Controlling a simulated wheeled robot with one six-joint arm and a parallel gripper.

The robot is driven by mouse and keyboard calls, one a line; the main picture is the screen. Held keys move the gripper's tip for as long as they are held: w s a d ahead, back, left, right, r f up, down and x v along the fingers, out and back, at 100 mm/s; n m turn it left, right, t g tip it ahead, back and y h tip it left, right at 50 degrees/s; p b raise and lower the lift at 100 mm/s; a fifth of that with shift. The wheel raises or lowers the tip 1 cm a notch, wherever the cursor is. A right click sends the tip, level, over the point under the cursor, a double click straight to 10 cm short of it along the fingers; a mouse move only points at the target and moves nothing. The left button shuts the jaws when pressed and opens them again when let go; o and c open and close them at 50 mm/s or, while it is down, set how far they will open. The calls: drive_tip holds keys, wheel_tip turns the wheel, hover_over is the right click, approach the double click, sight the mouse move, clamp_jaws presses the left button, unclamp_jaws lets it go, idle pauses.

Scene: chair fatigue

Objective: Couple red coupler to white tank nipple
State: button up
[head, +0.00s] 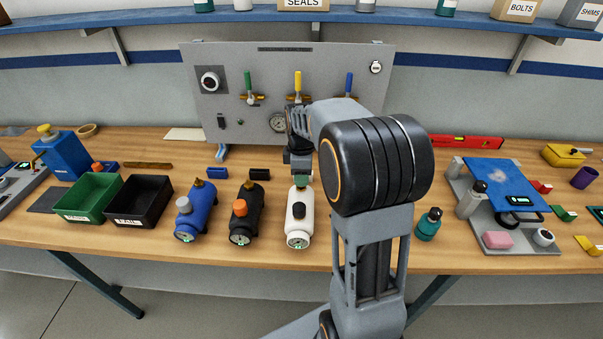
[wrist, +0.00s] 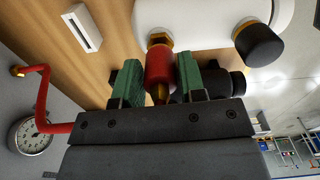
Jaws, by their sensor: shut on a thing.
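The white tank (head: 299,224) lies on the bench, with a gauge at its near end and a black knob on top; its white body (wrist: 205,15) also fills the top of the wrist view. Its brass nipple (wrist: 158,39) points toward my gripper (wrist: 157,80). My gripper is shut on the red coupler (wrist: 159,66), which sits between the green finger pads. The coupler is in line with the nipple, and its front end meets the brass; I cannot tell whether it is locked on. In the head view my gripper is at the tank's far end, and the coupler is hidden.
A black tank (head: 243,215) and a blue tank (head: 192,215) lie left of the white one. A teal bottle (head: 428,225) stands to the right. The grey panel (head: 235,90) with its gauge and coloured valve handles rises behind. A red pipe (wrist: 44,105) runs beside my gripper.

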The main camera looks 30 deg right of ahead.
drive_tip(key=shift+f, duration=0.4)
drive_tip(key=o, duration=1.2)
wheel_tip(320, 180, up, 14)
drive_tip(key=shift+f+b, duration=0.1)
drive_tip(key=shift+b, duration=0.25)
